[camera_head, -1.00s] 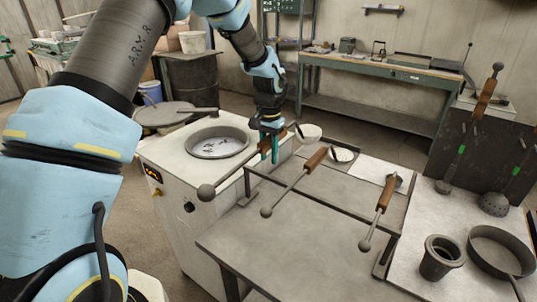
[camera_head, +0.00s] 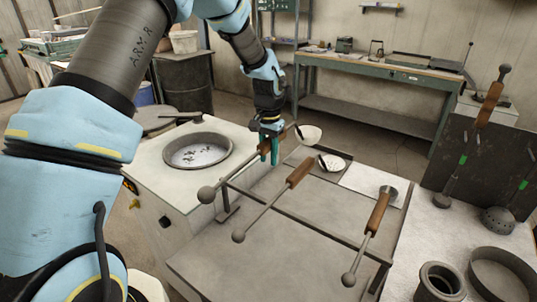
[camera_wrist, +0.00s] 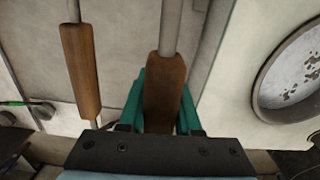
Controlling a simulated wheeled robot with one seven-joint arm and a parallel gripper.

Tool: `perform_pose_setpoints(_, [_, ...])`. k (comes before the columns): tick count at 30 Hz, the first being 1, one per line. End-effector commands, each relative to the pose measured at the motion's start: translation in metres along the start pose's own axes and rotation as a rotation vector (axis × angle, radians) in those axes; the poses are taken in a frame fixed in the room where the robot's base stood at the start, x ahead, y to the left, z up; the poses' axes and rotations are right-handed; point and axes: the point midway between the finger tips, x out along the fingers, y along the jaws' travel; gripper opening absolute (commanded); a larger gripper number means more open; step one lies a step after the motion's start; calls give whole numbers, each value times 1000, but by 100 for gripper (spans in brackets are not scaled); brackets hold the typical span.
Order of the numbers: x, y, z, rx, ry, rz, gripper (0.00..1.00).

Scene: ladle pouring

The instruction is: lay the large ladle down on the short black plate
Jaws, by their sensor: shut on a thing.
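My gripper (camera_head: 268,160) is shut on the wooden handle of a ladle (camera_head: 265,145), over the left end of the table. The ladle's pale bowl (camera_head: 309,134) points to the back right and its ball end (camera_head: 206,194) to the front left. In the wrist view the brown handle (camera_wrist: 165,85) sits between the green fingers (camera_wrist: 162,115). A short dark plate (camera_head: 347,160) lies near the table's back edge, partly hidden by the middle ladle's bowl (camera_head: 331,163). I cannot tell for sure that it is the plate named.
The middle ladle (camera_head: 300,171) and a right ladle (camera_head: 378,210) rest across a metal rail (camera_head: 330,235). A round-mouthed furnace (camera_head: 165,180) stands left. A dark cup (camera_head: 440,283) and a round pan (camera_head: 503,276) stand right. The table's front (camera_head: 265,270) is clear.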

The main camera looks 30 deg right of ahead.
Motion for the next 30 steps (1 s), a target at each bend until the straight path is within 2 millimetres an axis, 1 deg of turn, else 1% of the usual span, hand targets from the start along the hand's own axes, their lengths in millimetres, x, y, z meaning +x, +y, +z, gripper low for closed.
perform_pose_setpoints(3, [10, 0, -1, 0, 3, 0, 0])
perform_pose_setpoints(21, [53, 0, -1, 0, 3, 0, 0])
perform_pose_setpoints(25, [60, 0, -1, 0, 3, 0, 0])
perform_pose_setpoints(30, [63, 0, -2, 0, 4, 0, 0])
